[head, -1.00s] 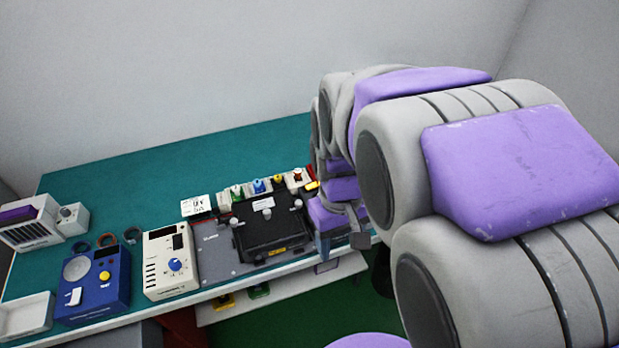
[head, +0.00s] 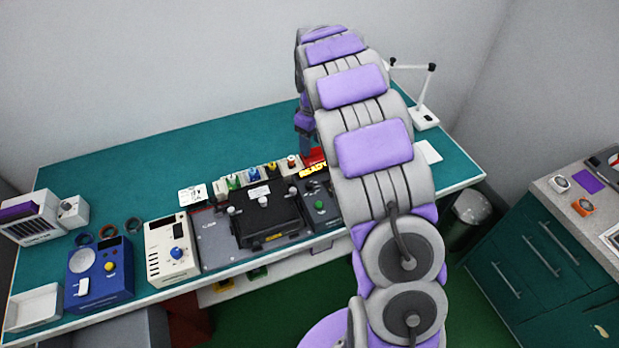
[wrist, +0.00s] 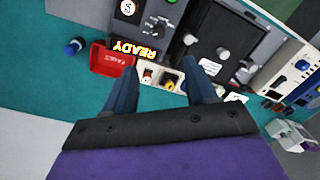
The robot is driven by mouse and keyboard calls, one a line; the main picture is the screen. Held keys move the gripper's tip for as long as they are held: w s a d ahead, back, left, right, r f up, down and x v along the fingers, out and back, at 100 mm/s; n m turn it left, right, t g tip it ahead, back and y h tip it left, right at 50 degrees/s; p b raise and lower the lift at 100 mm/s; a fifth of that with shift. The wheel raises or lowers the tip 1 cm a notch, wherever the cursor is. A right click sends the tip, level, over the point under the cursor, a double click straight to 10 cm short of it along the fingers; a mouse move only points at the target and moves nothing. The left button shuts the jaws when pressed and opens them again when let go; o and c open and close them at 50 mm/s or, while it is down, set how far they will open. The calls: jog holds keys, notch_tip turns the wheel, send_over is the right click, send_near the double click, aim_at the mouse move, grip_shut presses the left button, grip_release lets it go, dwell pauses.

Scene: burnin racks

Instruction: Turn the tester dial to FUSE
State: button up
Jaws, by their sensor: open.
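A cream box (head: 172,262) with a blue knob (head: 177,254) and a column of printed marks stands at the bench's front edge; it looks like the tester, but its lettering is too small to read. In the wrist view the cream box (wrist: 283,70) and its blue knob (wrist: 302,66) show at the right edge. My gripper (wrist: 165,80) is open and empty, its fingers spread above the row of small coloured parts, well away from the knob. In the head view my arm reaches over the back of the bench, and the fingers are hard to make out.
Left of the cream box is a blue box (head: 100,275) with a yellow knob. Right of it lies a grey station with a black case (head: 268,218). A red tray (wrist: 113,60) and a lit READY sign (wrist: 134,48) are near my fingers. A lamp (head: 424,118) stands at the bench's right.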

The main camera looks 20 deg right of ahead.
aim_at(310, 183)
jog(key=f, duration=1.2)
jog(key=f+b, duration=0.1)
jog(key=f, duration=0.5)
jog(key=shift+w+a, duration=0.2)
jog(key=shift+a, duration=0.1)
jog(key=shift+c, duration=0.5)
grip_shut()
